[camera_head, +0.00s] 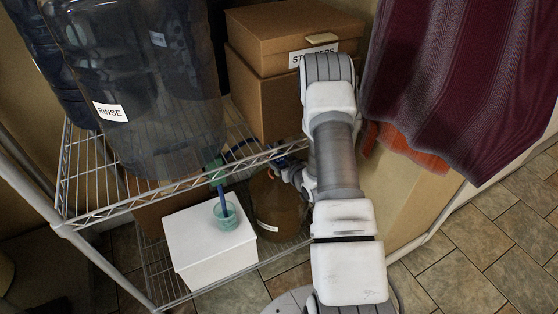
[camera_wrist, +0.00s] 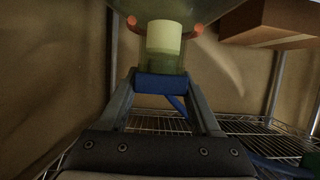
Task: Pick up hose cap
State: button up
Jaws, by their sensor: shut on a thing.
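My gripper (camera_wrist: 161,98) is shut on a small blue piece, which I take to be the hose cap (camera_wrist: 160,86). A thin blue strip hangs below it between the fingers. Right above the cap is a greenish, see-through cylinder with a pale yellow top (camera_wrist: 163,38); I cannot tell whether the two touch. Orange-red curved parts (camera_wrist: 191,30) flank the cylinder. In the head view my gripper (camera_head: 283,168) is at the rack's right end, small and partly hidden by my arm, with a bit of blue showing.
Brown boxes (camera_head: 285,40) are stacked behind my arm. Below are a white box (camera_head: 205,245), a teal cup (camera_head: 226,214) on it, and a brown jug (camera_head: 282,205). Maroon cloth (camera_head: 450,80) hangs right.

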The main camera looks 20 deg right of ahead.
aim_at(283, 161)
jog(key=shift+c, duration=0.7)
jog(key=shift+r+p, duration=0.35)
jog(key=shift+r, duration=0.25)
grip_shut()
jog(key=r, duration=0.1)
jog(key=r+p, duration=0.2)
jog(key=shift+s+d+r, duration=0.25)
jog(key=shift+s+r, duration=0.1)
jog(key=shift+r, duration=0.05)
jog(key=s+d+r+p, duration=0.3)
jog(key=s+d+r, duration=0.25)
jog(key=s, duration=0.45)
jog(key=w+a+f+b, duration=0.4)
jog(key=w+f+b, duration=0.1)
jog(key=w, duration=0.2)
jog(key=shift+w+a+f, duration=0.15)
jog(key=shift+f, duration=0.2)
jog(key=shift+w+a+f+b, duration=0.2)
jog(key=shift+w+a+f, duration=0.1)
jog(key=shift+w+f, duration=0.2)
jog(key=shift+w+a+f+b, duration=0.15)
jog(key=shift+w+a+f, duration=0.1)
jog(key=shift+w+f, duration=0.25)
jog(key=shift+w+a+f, duration=0.2)
jog(key=shift+w+f, duration=0.1)
jog(key=shift+w, duration=0.2)
dwell(0.7)
jog(key=shift+w+a+f, duration=0.1)
jog(key=shift+w+f, duration=0.05)
jog(key=shift+w, duration=0.05)
